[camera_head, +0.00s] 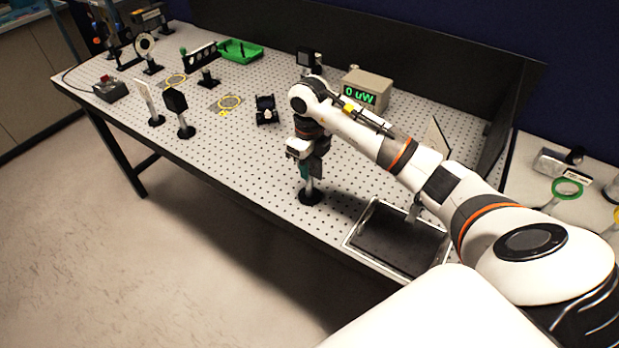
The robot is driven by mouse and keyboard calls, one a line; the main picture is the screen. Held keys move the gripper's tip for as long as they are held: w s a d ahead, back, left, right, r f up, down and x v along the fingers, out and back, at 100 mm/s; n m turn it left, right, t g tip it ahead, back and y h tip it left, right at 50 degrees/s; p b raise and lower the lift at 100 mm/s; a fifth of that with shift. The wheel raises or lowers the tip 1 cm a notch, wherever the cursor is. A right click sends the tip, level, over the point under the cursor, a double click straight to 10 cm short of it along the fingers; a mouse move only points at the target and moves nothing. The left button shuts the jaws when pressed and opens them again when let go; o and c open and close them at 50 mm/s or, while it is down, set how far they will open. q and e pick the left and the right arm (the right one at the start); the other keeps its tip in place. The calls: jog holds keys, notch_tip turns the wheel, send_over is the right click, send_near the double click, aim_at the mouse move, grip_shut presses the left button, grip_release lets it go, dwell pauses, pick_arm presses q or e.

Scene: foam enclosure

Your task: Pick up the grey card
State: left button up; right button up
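My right arm reaches in from the lower right, and its gripper (305,168) points down over the front part of the perforated table. It is right at the top of a short post (309,190) on a round black base. A dark flat piece (321,162) shows beside the fingers, at the post's top; it may be the grey card, but I cannot tell for sure. The fingertips are too small and overlapped to show whether they are open or shut. My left gripper is not in view.
A black-floored tray (395,243) sits at the table's front right. A meter (368,90) reading "0 uW" stands behind my arm. A white plate (149,103) and a black square (176,100) stand on posts at left. A green tray (240,50) lies at the back.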

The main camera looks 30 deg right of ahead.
grip_shut()
dwell(1.4)
